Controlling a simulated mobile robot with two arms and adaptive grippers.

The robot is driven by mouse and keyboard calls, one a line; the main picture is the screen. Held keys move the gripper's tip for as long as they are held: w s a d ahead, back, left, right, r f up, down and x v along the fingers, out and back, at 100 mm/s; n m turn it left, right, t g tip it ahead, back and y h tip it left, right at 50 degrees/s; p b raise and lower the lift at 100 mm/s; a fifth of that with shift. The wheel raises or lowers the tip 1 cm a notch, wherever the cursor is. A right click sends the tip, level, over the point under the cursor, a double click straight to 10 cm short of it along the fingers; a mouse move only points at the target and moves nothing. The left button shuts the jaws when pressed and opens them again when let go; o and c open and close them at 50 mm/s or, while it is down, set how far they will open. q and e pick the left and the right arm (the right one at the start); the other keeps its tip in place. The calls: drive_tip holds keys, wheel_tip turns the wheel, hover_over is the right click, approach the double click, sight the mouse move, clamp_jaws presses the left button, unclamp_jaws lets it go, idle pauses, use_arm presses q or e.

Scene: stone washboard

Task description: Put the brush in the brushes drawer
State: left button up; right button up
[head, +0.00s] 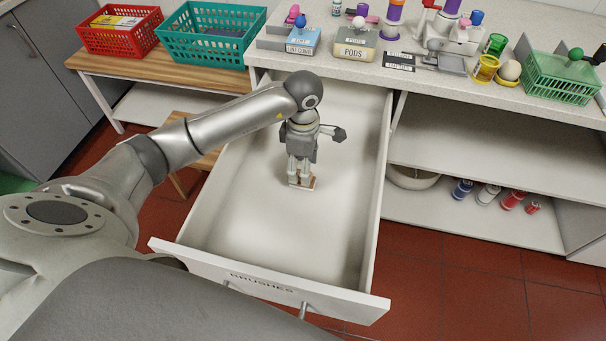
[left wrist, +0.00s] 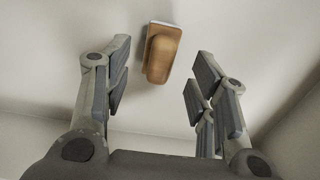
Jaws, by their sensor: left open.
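The brushes drawer (head: 228,205) is pulled open, with "BRUSHES" on its front panel. The brush (head: 308,186) is inside it, with a brown wooden back and a pale edge. In the head view my left gripper covers most of the brush. In the left wrist view the brush (left wrist: 163,55) lies on the drawer's white floor, apart from both fingers. My left gripper (head: 301,178) points down inside the drawer above the brush. Its fingers are spread and nothing is between them in its grip. My right gripper is not in view.
The drawer is otherwise empty, with free floor around the brush; its walls stand on both sides of my arm. The counter (head: 440,85) above holds boxes, spools and a green basket (head: 560,80). A red basket (head: 118,32) and teal basket (head: 208,40) stand left on a wooden bench.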

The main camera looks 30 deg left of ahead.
use_arm(q)
wheel_tip(320, 180, up, 7)
drive_tip(key=shift+r, duration=0.1)
idle(0.6)
